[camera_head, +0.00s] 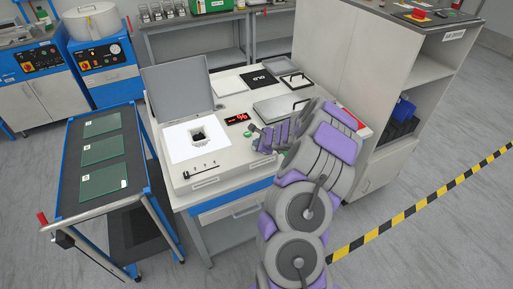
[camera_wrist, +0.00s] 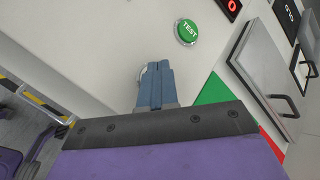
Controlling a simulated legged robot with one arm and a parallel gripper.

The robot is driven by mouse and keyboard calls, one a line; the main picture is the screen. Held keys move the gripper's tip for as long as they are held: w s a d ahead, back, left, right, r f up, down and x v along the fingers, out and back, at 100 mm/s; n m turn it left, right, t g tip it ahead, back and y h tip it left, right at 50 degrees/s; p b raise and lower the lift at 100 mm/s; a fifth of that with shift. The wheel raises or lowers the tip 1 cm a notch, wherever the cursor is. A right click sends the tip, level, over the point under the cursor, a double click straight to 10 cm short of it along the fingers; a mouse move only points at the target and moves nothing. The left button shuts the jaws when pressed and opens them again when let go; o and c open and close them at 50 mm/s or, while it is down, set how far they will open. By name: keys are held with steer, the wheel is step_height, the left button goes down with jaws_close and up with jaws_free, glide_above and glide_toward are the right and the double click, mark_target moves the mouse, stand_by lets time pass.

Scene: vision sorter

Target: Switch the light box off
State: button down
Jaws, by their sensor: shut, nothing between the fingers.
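The light box (camera_head: 222,165) is a pale bench unit with a bright white panel (camera_head: 180,148) and a raised grey lid (camera_head: 178,86) behind it. A small dark object (camera_head: 198,136) sits in the middle of the panel. A black slider-like control (camera_head: 201,171) is on the top near the front edge. My gripper (camera_head: 259,141) is over the right part of the unit, right of the panel. In the wrist view its blue-grey fingers (camera_wrist: 155,75) are closed together and empty. A round green TEST button (camera_wrist: 187,32) lies just beyond the fingertips, to their right.
A red digital display (camera_head: 237,118) is behind the button. A grey lidded plate with a handle (camera_wrist: 265,70) is to the right. A blue-edged cart with several glass plates (camera_head: 102,149) stands left. A tall cabinet (camera_head: 345,60) stands right. Striped floor tape (camera_head: 400,215) runs front right.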

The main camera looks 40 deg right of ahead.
stand_by(0.5)
steer(key=shift+r+p, duration=0.7)
steer(key=shift+p, duration=0.1)
steer(key=shift+r, duration=0.1)
step_height(320, 180, up, 5)
steer(key=p, duration=0.4)
steer(key=shift+p, duration=0.4)
steer(key=shift+a, duration=0.1)
